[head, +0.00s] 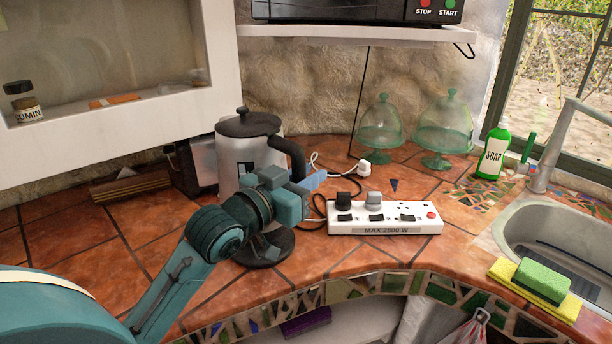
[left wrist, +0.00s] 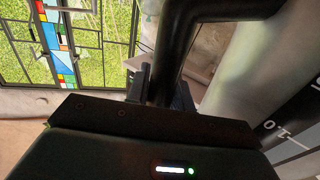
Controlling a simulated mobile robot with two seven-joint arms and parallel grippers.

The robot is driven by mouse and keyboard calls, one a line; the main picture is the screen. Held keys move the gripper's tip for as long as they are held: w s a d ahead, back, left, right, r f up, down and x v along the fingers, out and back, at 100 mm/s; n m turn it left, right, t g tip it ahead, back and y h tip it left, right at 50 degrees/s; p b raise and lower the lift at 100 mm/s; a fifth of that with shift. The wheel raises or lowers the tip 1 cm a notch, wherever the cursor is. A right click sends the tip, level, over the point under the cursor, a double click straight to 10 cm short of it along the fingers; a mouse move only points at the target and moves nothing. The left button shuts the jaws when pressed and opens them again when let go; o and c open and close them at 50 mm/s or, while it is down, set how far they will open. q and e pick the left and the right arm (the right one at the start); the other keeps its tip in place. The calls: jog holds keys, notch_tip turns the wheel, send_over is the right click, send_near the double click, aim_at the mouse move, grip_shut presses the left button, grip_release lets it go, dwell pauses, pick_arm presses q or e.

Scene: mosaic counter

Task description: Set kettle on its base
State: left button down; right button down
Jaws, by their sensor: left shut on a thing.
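The kettle (head: 232,155) is a silver jug with a black lid and black handle, upright at the centre left in the head view. My left gripper (head: 304,184) is shut on its handle. In the left wrist view the black handle (left wrist: 178,48) runs down between the fingers of the left gripper (left wrist: 162,92), with the kettle body (left wrist: 245,62) at the right. The black round base (head: 268,250) lies on the tiled counter, below and slightly right of the kettle. My left arm hides the kettle's bottom, so I cannot tell whether it touches the base. My right gripper is out of view.
A white power strip (head: 385,219) with plugs and cables lies close right of the base. A toaster-like appliance (head: 192,165) stands behind the kettle. Green glass domes (head: 381,128), a soap bottle (head: 493,150), the sink (head: 560,232) and sponges (head: 543,281) are farther right.

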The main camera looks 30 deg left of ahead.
pick_arm(q)
notch_tip(320, 180, down, 3)
jog(key=b, duration=0.3)
jog(key=shift+f+b, duration=0.2)
jog(key=shift+b, duration=0.15)
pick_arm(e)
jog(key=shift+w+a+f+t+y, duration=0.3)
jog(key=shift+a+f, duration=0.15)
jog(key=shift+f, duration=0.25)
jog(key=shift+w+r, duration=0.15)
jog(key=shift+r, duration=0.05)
pick_arm(q)
jog(key=shift+p, duration=0.35)
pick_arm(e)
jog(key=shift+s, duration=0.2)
pick_arm(q)
jog(key=shift+p, duration=0.35)
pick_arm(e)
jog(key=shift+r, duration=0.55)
pick_arm(q)
jog(key=shift+f+b, duration=0.45)
jog(key=shift+f, duration=0.25)
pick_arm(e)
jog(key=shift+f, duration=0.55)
